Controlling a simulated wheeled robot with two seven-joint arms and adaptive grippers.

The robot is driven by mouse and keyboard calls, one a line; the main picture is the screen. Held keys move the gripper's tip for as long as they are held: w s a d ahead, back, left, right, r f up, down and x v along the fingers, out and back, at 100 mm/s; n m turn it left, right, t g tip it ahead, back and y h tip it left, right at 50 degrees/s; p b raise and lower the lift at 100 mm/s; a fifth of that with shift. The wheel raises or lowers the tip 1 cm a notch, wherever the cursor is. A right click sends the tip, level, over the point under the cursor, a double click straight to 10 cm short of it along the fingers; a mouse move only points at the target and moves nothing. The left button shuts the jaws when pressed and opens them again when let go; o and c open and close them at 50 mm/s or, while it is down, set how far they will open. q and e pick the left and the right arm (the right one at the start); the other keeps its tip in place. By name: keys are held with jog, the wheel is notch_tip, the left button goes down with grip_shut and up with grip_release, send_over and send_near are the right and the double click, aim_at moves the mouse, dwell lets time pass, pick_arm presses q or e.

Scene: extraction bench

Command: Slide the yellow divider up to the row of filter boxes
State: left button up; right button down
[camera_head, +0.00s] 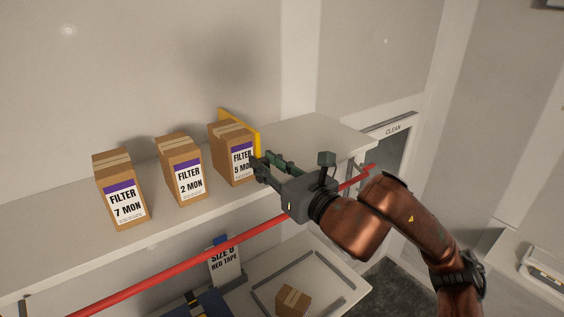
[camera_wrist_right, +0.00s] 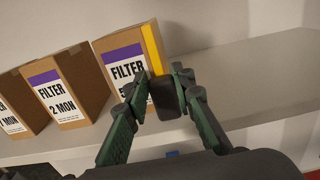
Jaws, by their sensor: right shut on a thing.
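The yellow divider (camera_head: 257,140) stands upright on the shelf, at the right side of the filter box marked 5 MON (camera_head: 230,140). It looks against or very close to that box; its yellow edge also shows in the right wrist view (camera_wrist_right: 152,48). My right gripper (camera_head: 262,166) is shut on the divider at its front, where a dark block (camera_wrist_right: 166,98) shows between the fingers. Boxes marked 2 MON (camera_head: 182,168) and 7 MON (camera_head: 120,188) stand farther left, with gaps between the boxes. My left gripper is not in view.
The pale shelf (camera_head: 318,130) is clear to the right of the divider. A red rail (camera_head: 180,253) runs along below its front. A panel marked CLEAN (camera_head: 392,130) is at the right.

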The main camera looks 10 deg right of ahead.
jog(key=shift+w+d, duration=0.15)
jog(key=shift+d, duration=0.05)
jog(key=c, duration=1.6)
grip_release()
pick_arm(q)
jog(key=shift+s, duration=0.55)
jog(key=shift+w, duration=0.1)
pick_arm(e)
jog(key=shift+s+d, duration=0.2)
jog(key=shift+s, duration=0.1)
jog(key=v, duration=1.1)
jog(key=shift+s, duration=0.15)
